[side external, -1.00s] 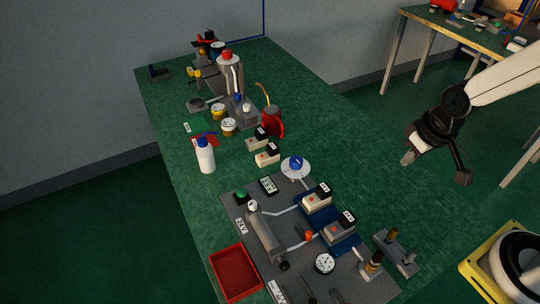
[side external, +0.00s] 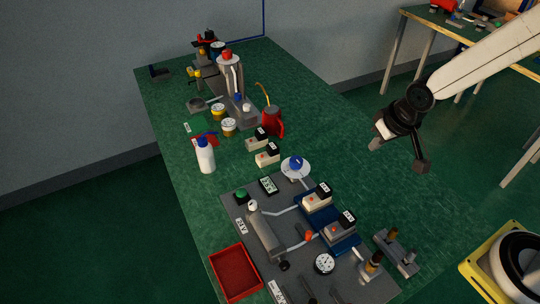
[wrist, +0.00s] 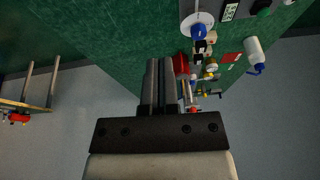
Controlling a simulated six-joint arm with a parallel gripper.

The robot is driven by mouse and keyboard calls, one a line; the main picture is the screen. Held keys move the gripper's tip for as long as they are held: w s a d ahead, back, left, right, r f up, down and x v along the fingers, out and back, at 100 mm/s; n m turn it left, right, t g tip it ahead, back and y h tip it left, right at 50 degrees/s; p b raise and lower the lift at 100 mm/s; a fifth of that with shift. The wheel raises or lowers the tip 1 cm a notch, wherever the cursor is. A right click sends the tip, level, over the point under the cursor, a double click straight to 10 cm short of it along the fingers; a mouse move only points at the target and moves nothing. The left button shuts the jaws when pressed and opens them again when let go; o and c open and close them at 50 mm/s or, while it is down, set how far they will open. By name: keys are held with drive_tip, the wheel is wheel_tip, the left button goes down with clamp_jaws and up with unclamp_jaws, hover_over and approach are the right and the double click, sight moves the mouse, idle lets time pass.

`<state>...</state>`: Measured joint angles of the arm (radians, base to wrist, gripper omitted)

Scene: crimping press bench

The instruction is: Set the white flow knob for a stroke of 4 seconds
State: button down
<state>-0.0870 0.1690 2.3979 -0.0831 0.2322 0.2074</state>
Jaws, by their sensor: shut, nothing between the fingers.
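A small white knob (side external: 252,205) sits at the upper end of the grey cylinder on the dark panel, in the side view. Another small white knob-like part (side external: 246,107) is on the grey press at the back; I cannot tell which is the flow knob. A blue knob (side external: 296,162) on a round white dial (side external: 285,171) is above the panel; it also shows in the wrist view (wrist: 199,32). My gripper (side external: 377,147) is shut and empty, above the bench's right side, apart from everything.
The grey panel (side external: 234,209) carries white-and-black valve blocks, a gauge (side external: 324,263) and a green button (side external: 241,194). A red tray (side external: 235,272), a white bottle (side external: 206,156) and a red container (side external: 272,122) stand around. Green bench right of the red container is clear.

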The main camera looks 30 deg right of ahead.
drive_tip(key=w+a+f+t+y, duration=0.2)
drive_tip(key=w+a+f, duration=0.2)
drive_tip(key=w+a, duration=0.75)
drive_tip(key=m+t+y, duration=0.1)
drive_tip(key=y, duration=0.2)
hover_over(244, 193)
wheel_tip(244, 193, down, 5)
drive_tip(key=shift+f, duration=0.2)
drive_tip(key=shift+f, duration=0.1)
drive_tip(key=shift+f, duration=4.3)
